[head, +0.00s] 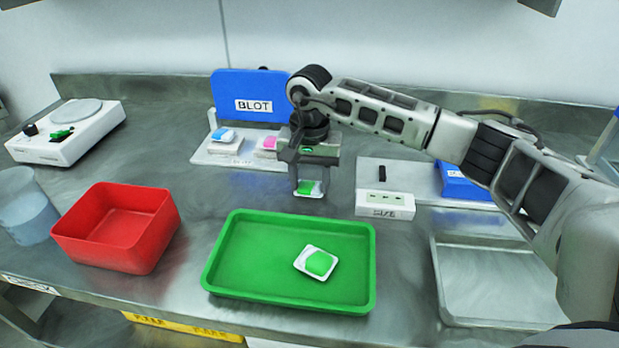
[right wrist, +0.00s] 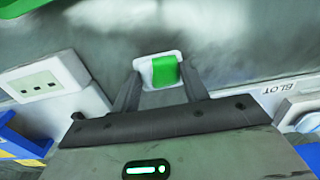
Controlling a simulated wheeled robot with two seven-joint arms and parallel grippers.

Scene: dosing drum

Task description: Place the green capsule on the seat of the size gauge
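A green-and-white capsule (head: 309,189) is between the fingers of my right gripper (head: 308,183), which looks shut on it above the bench. In the right wrist view the same capsule (right wrist: 165,71) shows between the two fingertips, white with a green band. The size gauge (head: 385,204) is a white block marked SIZE, to the right of the gripper and apart from it. The gauge also shows at the left of the right wrist view (right wrist: 42,86). A second green-and-white capsule (head: 318,262) lies in the green tray (head: 232,288). My left gripper is not in view.
The blot station (head: 252,98) stands behind with blue and pink pieces on its base. A red bin (head: 110,240), a clear cup (head: 25,208) and a scale (head: 65,145) are at left. A metal tray (head: 490,285) is at right, near my arm.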

